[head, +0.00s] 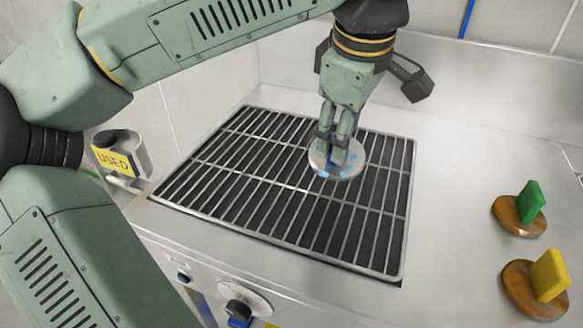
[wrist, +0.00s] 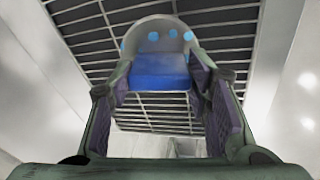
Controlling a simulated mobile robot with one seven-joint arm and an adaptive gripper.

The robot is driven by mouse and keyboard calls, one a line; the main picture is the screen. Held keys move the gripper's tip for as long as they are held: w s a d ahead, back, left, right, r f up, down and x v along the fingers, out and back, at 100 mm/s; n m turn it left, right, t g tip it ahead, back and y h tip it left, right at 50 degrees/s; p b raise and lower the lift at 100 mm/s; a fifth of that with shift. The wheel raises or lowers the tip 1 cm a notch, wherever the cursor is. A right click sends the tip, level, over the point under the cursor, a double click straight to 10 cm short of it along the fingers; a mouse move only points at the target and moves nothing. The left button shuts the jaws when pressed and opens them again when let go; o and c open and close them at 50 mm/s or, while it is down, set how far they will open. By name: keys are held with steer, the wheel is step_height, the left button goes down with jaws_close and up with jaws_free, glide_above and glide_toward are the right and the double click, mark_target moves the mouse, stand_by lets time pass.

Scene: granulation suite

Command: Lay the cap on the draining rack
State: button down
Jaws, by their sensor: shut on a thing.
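The cap is a pale grey disc (head: 348,173) with light blue dots near its rim, and it shows in the head view over the draining rack. In the wrist view the disc (wrist: 160,27) carries a blue grip block (wrist: 158,72) that sits between my two fingers. My gripper (head: 335,146) points down and is shut on this block. The draining rack (head: 275,240) is a dark metal grate set in the steel counter. The cap is above its right half, roughly flat; I cannot tell whether it touches the bars.
Two brown round caps with a green block (head: 531,202) and a yellow block (head: 549,275) lie on the counter at the right. A container labelled USED (head: 113,158) is at the left. A knob (head: 238,310) is on the front panel. Most of the rack is bare.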

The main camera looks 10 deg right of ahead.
steer(key=s+d+f+m+g+b, duration=0.2)
steer(key=s+d+g, duration=0.1)
steer(key=s+d, duration=0.65)
steer(key=shift+y, duration=0.3)
steer(key=w+a+p, duration=0.1)
steer(key=w+a, duration=0.2)
steer(key=w+a+f+p, duration=0.1)
steer(key=w+a, duration=0.2)
steer(key=w, duration=0.1)
steer(key=w+a+p, duration=0.1)
steer(key=w+a, duration=0.2)
steer(key=w, duration=0.1)
steer(key=shift+a+f, duration=0.15)
steer(key=shift+a, duration=0.15)
steer(key=shift+w+f, duration=0.15)
steer(key=shift+f+p, duration=0.55)
steer(key=shift+f, duration=1.15)
steer(key=shift+f, duration=0.1)
steer(key=c, duration=0.8)
jaws_free()
steer(key=shift+c, duration=0.2)
step_height(320, 180, up, 12)
steer(key=shift+r+b, duration=0.15)
steer(key=shift+b, duration=0.25)
